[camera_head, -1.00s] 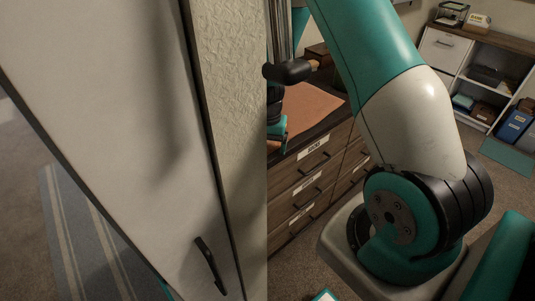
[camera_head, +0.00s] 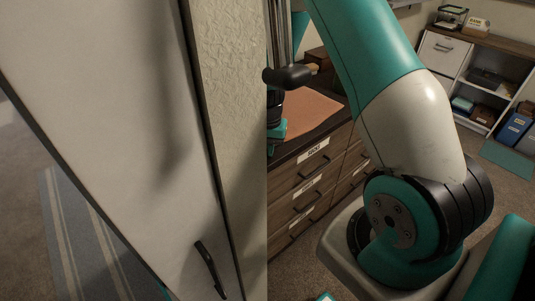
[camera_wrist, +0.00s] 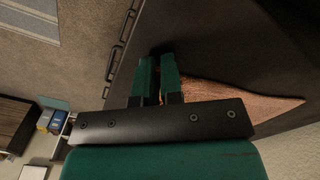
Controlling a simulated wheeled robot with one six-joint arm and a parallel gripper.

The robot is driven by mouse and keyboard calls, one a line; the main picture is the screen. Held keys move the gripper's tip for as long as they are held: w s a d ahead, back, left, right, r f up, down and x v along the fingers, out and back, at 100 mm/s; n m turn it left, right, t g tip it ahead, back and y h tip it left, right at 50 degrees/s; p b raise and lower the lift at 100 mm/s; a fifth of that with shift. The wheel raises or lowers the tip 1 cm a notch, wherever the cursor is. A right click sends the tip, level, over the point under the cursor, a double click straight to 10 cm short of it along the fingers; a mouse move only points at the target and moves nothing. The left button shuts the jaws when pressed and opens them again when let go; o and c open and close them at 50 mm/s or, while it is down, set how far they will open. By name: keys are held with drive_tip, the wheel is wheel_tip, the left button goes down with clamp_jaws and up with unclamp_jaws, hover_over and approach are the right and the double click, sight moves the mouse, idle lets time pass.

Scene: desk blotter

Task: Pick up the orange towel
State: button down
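My gripper (camera_wrist: 158,75) shows from above in the wrist view. Its two teal fingers are close together, with a narrow gap between them. A small sliver of bright orange, seemingly the orange towel (camera_wrist: 162,98), shows between the fingers. The rest of the towel is hidden by the fingers and the gripper body. In the head view, part of my gripper shows low over the dark desk top, at the left end of the salmon blotter (camera_head: 308,112). The wall edge cuts off that side, and no separate towel shows there.
The dark wooden desk has labelled drawers (camera_head: 312,178) with black handles. A wall edge and white door (camera_head: 110,120) stand close on the left. A shelf unit (camera_head: 455,58) with boxes and blue binders (camera_head: 515,130) is at the back right. Carpet lies open between.

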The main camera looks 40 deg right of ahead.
wheel_tip(320, 180, up, 57)
drive_tip(key=p, duration=3.3)
drive_tip(key=shift+f, duration=0.1)
